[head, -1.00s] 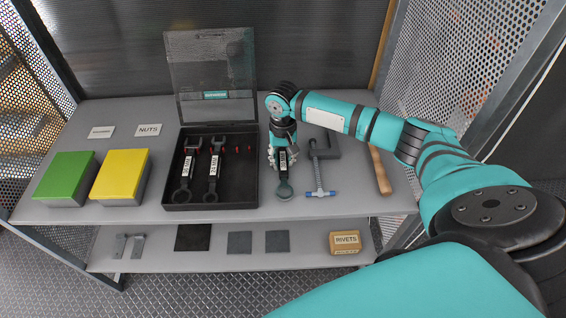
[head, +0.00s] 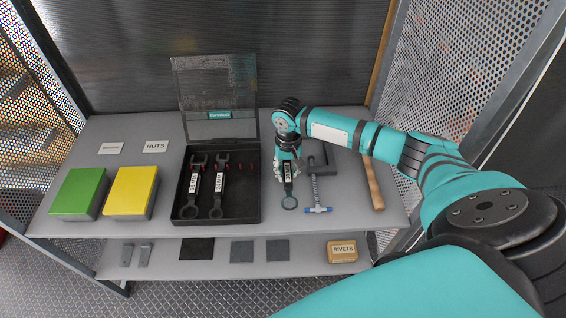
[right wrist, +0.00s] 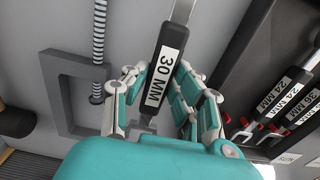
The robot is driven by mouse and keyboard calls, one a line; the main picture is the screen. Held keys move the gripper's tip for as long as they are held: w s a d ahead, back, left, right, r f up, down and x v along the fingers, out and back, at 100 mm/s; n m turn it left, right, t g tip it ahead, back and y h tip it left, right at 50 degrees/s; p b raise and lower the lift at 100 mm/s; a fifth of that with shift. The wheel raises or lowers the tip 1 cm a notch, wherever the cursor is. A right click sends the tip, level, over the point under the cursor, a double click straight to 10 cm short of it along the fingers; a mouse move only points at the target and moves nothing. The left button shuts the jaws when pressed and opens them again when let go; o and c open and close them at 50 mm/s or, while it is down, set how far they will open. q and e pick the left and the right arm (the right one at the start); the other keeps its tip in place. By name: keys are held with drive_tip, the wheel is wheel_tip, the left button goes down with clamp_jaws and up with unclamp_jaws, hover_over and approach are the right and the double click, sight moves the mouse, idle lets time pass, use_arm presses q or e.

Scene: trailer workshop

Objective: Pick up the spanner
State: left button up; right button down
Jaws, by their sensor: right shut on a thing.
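My right gripper (head: 287,174) is shut on a spanner (head: 289,202) at the right of the black case (head: 240,211). The spanner's ring end points towards the front of the bench. In the right wrist view the spanner (right wrist: 168,62) has a dark handle with a white "30 MM" label, and the right gripper's fingers (right wrist: 163,102) stand on both sides of it. I cannot tell whether the spanner touches the bench. Two more labelled spanners, a left one (head: 194,183) and a right one (head: 219,183), lie in the open case. My left gripper is out of view.
Right of the gripper are a clamp (head: 317,190) with a blue handle and a wooden-handled tool (head: 373,184). Green (head: 78,192) and yellow (head: 131,190) boxes stand at the left. A rivets box (head: 342,250) sits on the lower shelf (head: 220,265). The case's clear lid (head: 215,90) stands up behind.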

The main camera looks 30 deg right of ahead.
drive_tip(key=s+d+p, duration=0.2)
drive_tip(key=s+p, duration=0.1)
drive_tip(key=s, duration=0.1)
drive_tip(key=s+d+r+p, duration=0.1)
drive_tip(key=s+d+p, duration=0.1)
drive_tip(key=s+p, duration=0.2)
drive_tip(key=s+d+p, duration=0.2)
drive_tip(key=s+p, duration=0.1)
drive_tip(key=shift+s+d+r, duration=0.2)
drive_tip(key=shift+s+r, duration=0.15)
drive_tip(key=shift+s, duration=0.05)
drive_tip(key=shift+s+d+f+p, duration=0.15)
drive_tip(key=shift+s+d+p, duration=0.25)
drive_tip(key=shift+s, duration=0.1)
drive_tip(key=shift+a, duration=0.1)
drive_tip(key=c, duration=1.6)
unclamp_jaws()
drive_tip(key=shift+c, duration=0.2)
clamp_jaws()
